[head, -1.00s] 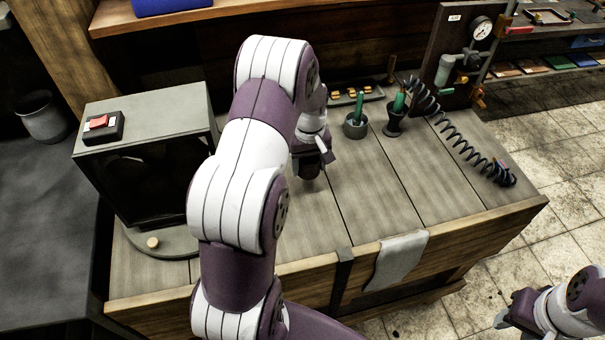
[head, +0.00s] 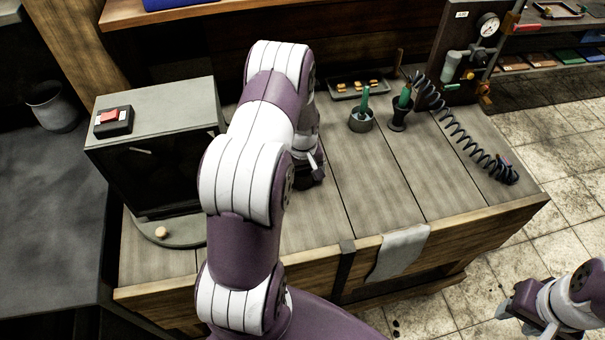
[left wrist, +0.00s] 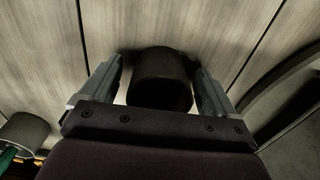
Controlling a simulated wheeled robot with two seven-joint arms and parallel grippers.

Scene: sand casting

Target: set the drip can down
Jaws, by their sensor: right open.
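The drip can, a dark cylinder (left wrist: 160,85), is between the two grey fingers of my left gripper (left wrist: 158,75) in the left wrist view. Narrow light gaps show beside its lower part; contact at the fingertips is too dark to judge. The grey plank tabletop lies behind the can, with dark shadow around it. I cannot tell whether the can touches the wood. In the head view my left gripper (head: 308,172) is low over the workbench (head: 370,190), and my own arm hides most of it. My right gripper (head: 523,306) is open and empty over the floor at the lower right.
A grey box-like cabinet (head: 165,95) with a red switch stands left of my left arm. A round pot with a green-handled tool (head: 361,121), a dark holder (head: 400,118) and a coiled hose (head: 465,140) stand to the right. A cloth (head: 400,252) hangs over the front edge.

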